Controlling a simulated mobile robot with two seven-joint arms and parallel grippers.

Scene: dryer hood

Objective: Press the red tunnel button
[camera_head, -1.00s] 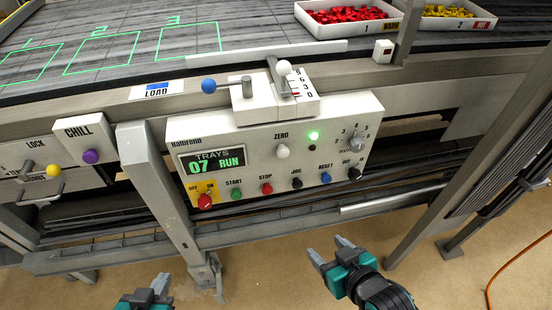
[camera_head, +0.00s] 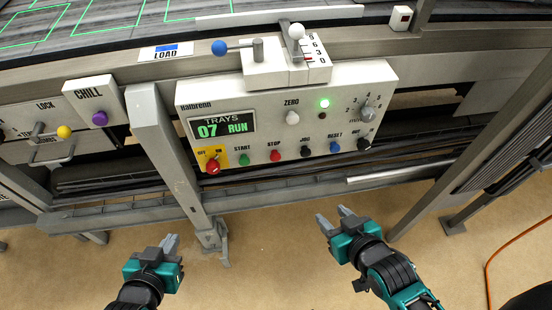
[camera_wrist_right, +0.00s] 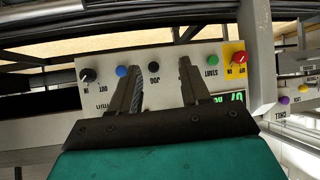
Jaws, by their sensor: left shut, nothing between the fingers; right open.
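A white control panel (camera_head: 355,83) carries a row of buttons. A round red button (camera_head: 275,156) sits under the STOP label. A larger red knob (camera_head: 212,166) sits on a yellow OFF/ON plate; it also shows in the right wrist view (camera_wrist_right: 238,58). No label reading "tunnel" is legible. My right gripper (camera_head: 333,215) is open and empty, lower in the picture than the panel, right of the STOP button. In the right wrist view its fingers (camera_wrist_right: 160,64) appear in front of the panel, and the STOP button is hidden there. My left gripper (camera_head: 170,241) is shut and empty, low at left.
Green (camera_head: 244,160), black (camera_head: 305,152) and blue (camera_head: 335,147) buttons flank the STOP button. A lever (camera_head: 297,34) stands above the panel. A small box with a red spot (camera_head: 402,16) is at upper right. A grey leg (camera_head: 165,150) stands left of the panel.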

